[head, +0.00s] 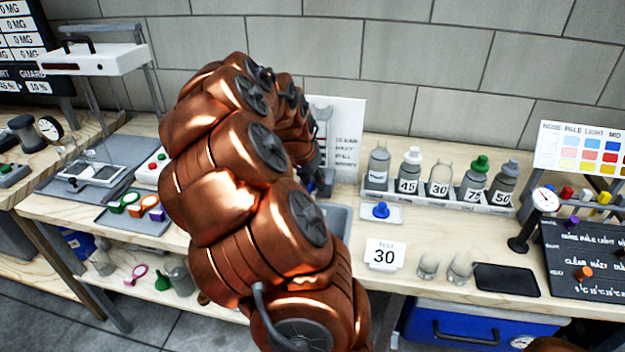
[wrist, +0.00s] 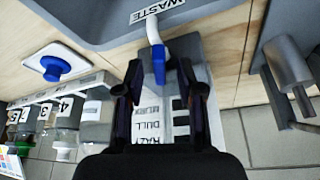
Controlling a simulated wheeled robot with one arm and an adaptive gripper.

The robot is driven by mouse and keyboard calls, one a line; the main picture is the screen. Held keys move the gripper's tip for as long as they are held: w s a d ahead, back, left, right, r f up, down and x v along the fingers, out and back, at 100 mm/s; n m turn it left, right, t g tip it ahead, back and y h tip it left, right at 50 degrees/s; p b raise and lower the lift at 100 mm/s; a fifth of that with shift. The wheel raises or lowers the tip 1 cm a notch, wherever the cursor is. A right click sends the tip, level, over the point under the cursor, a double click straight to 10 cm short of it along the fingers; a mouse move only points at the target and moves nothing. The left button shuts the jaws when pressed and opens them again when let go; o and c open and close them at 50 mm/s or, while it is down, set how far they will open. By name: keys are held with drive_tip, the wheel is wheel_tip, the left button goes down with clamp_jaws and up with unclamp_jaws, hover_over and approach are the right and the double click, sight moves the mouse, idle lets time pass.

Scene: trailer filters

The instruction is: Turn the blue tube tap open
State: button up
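The blue tube tap (wrist: 158,66) shows in the wrist view at the lower end of a white tube (wrist: 153,30), by the grey basin marked WASTE (wrist: 100,22). My gripper (wrist: 159,76) is open, with one dark finger on each side of the tap. Gaps show between the tap and both fingers, and the tap's lower end reaches between the fingertips. In the head view my copper arm covers most of this spot. Part of the grey basin (head: 338,222) shows to the right of the arm.
A blue knob on a white plate (head: 381,211) lies right of the basin. A rack of bottles (head: 447,196) stands along the wall. A card reading 30 (head: 385,255) and two small glasses (head: 443,267) stand near the front edge. A white text board (head: 347,135) stands behind.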

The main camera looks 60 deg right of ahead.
clamp_jaws()
drive_tip(key=shift+n, duration=0.3)
idle(0.3)
drive_tip(key=shift+s+n+t, duration=0.1)
drive_tip(key=shift+n+t, duration=0.7)
drive_tip(key=shift+n, duration=1)
unclamp_jaws()
drive_tip(key=shift+r, duration=0.15)
